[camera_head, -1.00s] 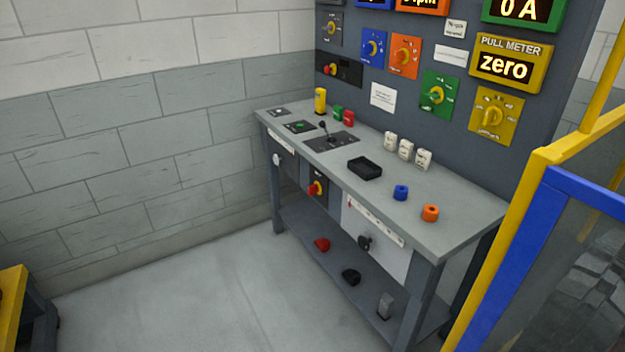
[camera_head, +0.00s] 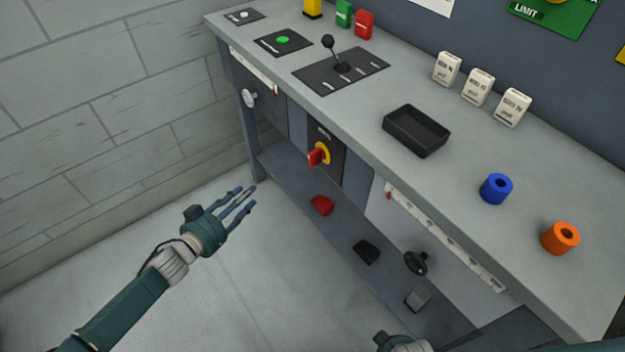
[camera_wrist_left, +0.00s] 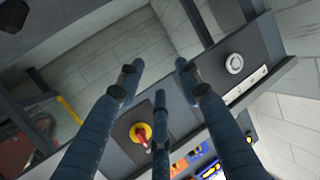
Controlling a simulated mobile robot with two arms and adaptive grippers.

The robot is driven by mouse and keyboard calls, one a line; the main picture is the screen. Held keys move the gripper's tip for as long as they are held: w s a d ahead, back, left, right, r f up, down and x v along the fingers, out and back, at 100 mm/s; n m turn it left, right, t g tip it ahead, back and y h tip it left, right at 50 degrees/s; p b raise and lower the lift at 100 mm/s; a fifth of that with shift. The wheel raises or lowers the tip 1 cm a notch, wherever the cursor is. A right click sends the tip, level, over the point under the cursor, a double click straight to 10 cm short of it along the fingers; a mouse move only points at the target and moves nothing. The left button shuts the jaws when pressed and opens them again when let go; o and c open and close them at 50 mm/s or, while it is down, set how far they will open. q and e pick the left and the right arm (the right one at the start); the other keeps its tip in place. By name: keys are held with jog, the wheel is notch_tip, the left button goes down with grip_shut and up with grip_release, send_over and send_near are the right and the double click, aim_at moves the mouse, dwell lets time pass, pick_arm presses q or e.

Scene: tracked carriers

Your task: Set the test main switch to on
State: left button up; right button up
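A rotary switch with a red handle on a yellow ring (camera_head: 319,154) sits on a dark panel on the bench front, below the worktop. It also shows in the left wrist view (camera_wrist_left: 141,133), beyond the fingers. I cannot read its label, and cannot tell on from off. My left gripper (camera_head: 243,198) is open and empty, to the lower left of the switch and apart from it. Its spread fingers show in the left wrist view (camera_wrist_left: 158,85). Only a small part of my right gripper (camera_head: 385,341) shows at the bottom edge; its fingers cannot be made out.
The bench (camera_head: 350,130) carries a lever plate (camera_head: 312,80), a black tray (camera_head: 416,130), and blue (camera_head: 496,188) and orange (camera_head: 560,238) rings. A white knob (camera_head: 250,97) is left of the switch. The low shelf (camera_head: 290,190) holds red and black pieces. Floor before it is clear.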

pick_arm(q)
jog(key=d+r+m+h+b, duration=0.2)
jog(key=d+r+h, duration=0.1)
jog(key=d+r, duration=0.2)
jog(key=m+g+h+b, duration=0.2)
jog(key=m+g+h, duration=0.1)
jog(key=h, duration=0.1)
send_near(310, 163)
jog(key=x, duration=1)
jog(key=shift+d, duration=0.15)
jog(key=shift+w+d, duration=0.2)
jog(key=shift+w, duration=0.05)
pick_arm(e)
jog(key=w+r, duration=0.4)
jog(key=r, duration=0.3)
jog(key=shift+w+a+t, duration=0.25)
jog(key=shift+t, duration=0.15)
jog(key=shift+r, duration=0.1)
pick_arm(q)
grip_shut()
